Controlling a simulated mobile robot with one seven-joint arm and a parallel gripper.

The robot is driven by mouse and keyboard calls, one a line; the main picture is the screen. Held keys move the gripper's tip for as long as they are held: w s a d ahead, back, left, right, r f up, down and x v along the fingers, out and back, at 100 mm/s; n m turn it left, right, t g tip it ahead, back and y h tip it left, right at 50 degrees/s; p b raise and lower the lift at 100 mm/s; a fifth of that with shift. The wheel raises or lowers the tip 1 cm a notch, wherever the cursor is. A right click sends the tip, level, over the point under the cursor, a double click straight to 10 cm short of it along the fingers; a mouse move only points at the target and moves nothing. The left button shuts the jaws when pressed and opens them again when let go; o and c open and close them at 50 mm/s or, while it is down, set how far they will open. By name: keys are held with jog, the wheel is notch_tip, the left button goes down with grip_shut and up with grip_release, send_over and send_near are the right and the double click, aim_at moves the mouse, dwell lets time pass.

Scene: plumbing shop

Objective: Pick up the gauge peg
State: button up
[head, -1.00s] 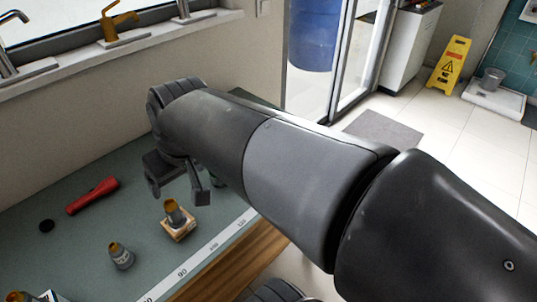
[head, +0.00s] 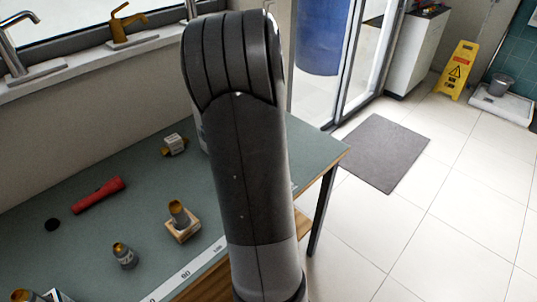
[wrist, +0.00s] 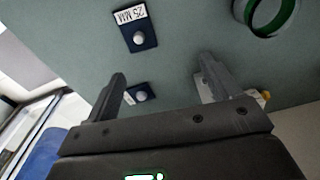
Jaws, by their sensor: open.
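My gripper (wrist: 162,68) is open and empty in the wrist view, with its fingers spread above the green bench top. A dark blue plate with a round grey peg-like top and a "25 MM" label (wrist: 135,28) lies beyond the fingertips, left of centre. A second dark plate with a similar round top (wrist: 139,95) shows between the fingers, close to the left one, which partly covers it. I cannot tell for sure which is the gauge peg. In the head view my arm hides the gripper and that part of the bench.
A green-lined ring (wrist: 267,14) lies at the wrist view's upper right. On the bench (head: 130,195) are a red torch (head: 98,195), a black disc (head: 53,225), a fitting on a wooden block (head: 182,228), a standing fitting (head: 125,256) and another fitting (head: 173,145). A wall is behind.

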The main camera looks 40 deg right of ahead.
jog(key=shift+g, duration=0.3)
jog(key=d+f, duration=0.1)
jog(key=f, duration=0.1)
jog(key=d+f, duration=0.1)
jog(key=f, duration=0.2)
jog(key=d+f, duration=0.2)
jog(key=shift+s+d+f, duration=0.1)
jog(key=shift+s+f, duration=0.1)
jog(key=shift+s, duration=0.15)
jog(key=shift+s+f, duration=0.15)
jog(key=shift+f, duration=1.35)
jog(key=shift+s+f, duration=0.1)
jog(key=shift+f, duration=1.4)
jog(key=shift+c, duration=0.3)
jog(key=c, duration=1.2)
